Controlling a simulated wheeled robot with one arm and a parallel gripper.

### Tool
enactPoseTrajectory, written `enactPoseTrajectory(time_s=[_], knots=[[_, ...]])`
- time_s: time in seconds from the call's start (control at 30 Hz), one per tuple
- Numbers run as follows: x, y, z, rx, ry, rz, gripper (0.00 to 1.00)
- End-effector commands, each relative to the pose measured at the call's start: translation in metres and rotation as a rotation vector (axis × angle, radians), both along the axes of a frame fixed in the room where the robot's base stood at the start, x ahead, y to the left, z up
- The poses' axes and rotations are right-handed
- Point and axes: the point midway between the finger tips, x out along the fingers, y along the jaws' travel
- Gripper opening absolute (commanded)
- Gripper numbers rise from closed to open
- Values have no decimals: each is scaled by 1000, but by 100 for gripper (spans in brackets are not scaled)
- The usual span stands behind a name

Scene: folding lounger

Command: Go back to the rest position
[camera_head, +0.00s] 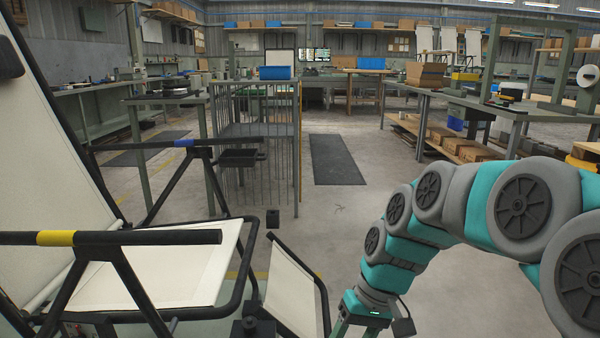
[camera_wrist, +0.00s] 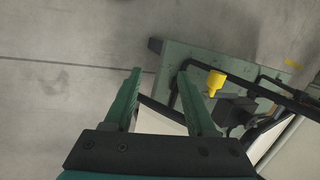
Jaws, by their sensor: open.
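My gripper (camera_wrist: 159,74) is open, with its two green fingers apart and nothing between the tips. In the head view it hangs at the bottom edge, its fingers partly cut off, to the right of the folding lounger. The lounger (camera_head: 170,275) has cream fabric and a black tube frame, with a yellow band on the near armrest and a blue band on the far one. Its small foot panel (camera_head: 290,290) stands tilted close to my gripper. In the wrist view, cream fabric lies below and behind the fingers.
A green base plate (camera_wrist: 195,60) with a yellow knob (camera_wrist: 216,82) and black tubes lies beside the right finger in the wrist view. A wire-sided rack (camera_head: 255,150) stands behind the lounger. Workbenches line the right. The floor around the dark mat (camera_head: 335,160) is clear.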

Motion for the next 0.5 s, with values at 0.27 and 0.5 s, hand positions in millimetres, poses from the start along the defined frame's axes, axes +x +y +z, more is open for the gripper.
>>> enactPoseTrajectory(time_s=[0.27,0.5], knots=[[-93,-27,5,-179,10,-32,56],[-161,-58,-3,-310,23,-102,56]])
